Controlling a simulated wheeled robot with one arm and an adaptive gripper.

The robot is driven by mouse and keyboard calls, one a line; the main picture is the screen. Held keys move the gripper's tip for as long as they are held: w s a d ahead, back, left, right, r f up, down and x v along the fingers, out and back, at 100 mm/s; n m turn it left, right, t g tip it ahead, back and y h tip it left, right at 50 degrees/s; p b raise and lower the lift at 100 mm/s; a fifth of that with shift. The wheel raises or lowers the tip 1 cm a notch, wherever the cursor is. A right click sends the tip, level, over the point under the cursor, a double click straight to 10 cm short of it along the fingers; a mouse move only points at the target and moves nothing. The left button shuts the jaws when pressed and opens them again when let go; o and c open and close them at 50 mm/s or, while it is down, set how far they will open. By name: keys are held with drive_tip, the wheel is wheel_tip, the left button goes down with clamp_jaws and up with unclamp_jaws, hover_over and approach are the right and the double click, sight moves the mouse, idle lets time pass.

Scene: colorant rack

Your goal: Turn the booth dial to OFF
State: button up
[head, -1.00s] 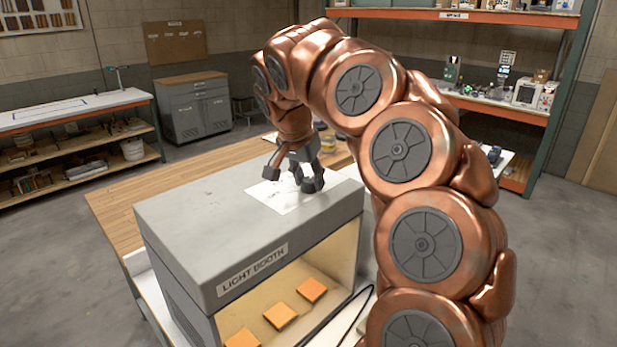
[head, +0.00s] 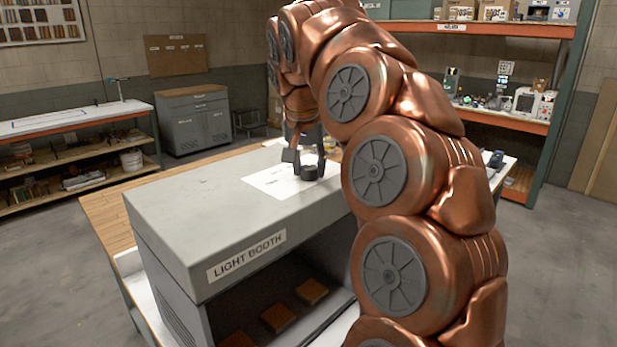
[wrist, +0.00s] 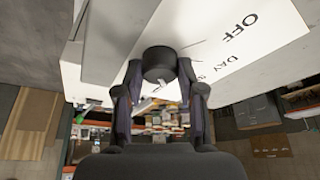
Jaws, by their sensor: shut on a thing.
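The dial is a round black knob (wrist: 159,63) between my fingers in the wrist view. It sits on a white label sheet (head: 272,181) on the booth's top. My gripper (wrist: 159,78) is shut on the knob, one finger on each side. In the head view my gripper (head: 302,160) is at the sheet's right part, and the arm hides some of that area. The word OFF (wrist: 238,27) and the word DAY (wrist: 213,65) show on the label, right of the knob. I cannot tell exactly where the dial points. The light booth (head: 175,222) is grey, with a dark interior.
Several orange-brown blocks (head: 312,291) lie inside the booth. The booth stands on a wooden-topped bench (head: 100,212). A shelf rack (head: 560,120) is at the back right, a grey cabinet (head: 196,122) at the back. Open floor lies at the left.

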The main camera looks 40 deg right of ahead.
drive_tip(key=shift+n+t+y, duration=0.3)
drive_tip(key=shift+n, duration=0.9)
drive_tip(key=n+y, duration=0.1)
drive_tip(key=n, duration=0.1)
drive_tip(key=shift+d+r+n+t, duration=0.1)
drive_tip(key=shift+n+t, duration=0.2)
drive_tip(key=shift+n, duration=0.1)
drive_tip(key=n+y+p, duration=0.2)
drive_tip(key=n, duration=0.3)
drive_tip(key=shift+d+r, duration=0.1)
drive_tip(key=n+y+p, duration=0.1)
drive_tip(key=n, duration=0.2)
drive_tip(key=n+y+p, duration=0.1)
drive_tip(key=n, duration=0.1)
drive_tip(key=shift+d+n+p, duration=0.15)
drive_tip(key=shift+n+p, duration=0.2)
drive_tip(key=shift+n, duration=0.05)
drive_tip(key=n+g+y+p, duration=0.1)
drive_tip(key=n+p, duration=0.1)
drive_tip(key=n, duration=0.1)
drive_tip(key=shift+n+g, duration=0.3)
drive_tip(key=shift+n, duration=0.4)
drive_tip(key=shift+f, duration=0.2)
drive_tip(key=o, duration=1.1)
drive_tip(key=shift+y, duration=0.3)
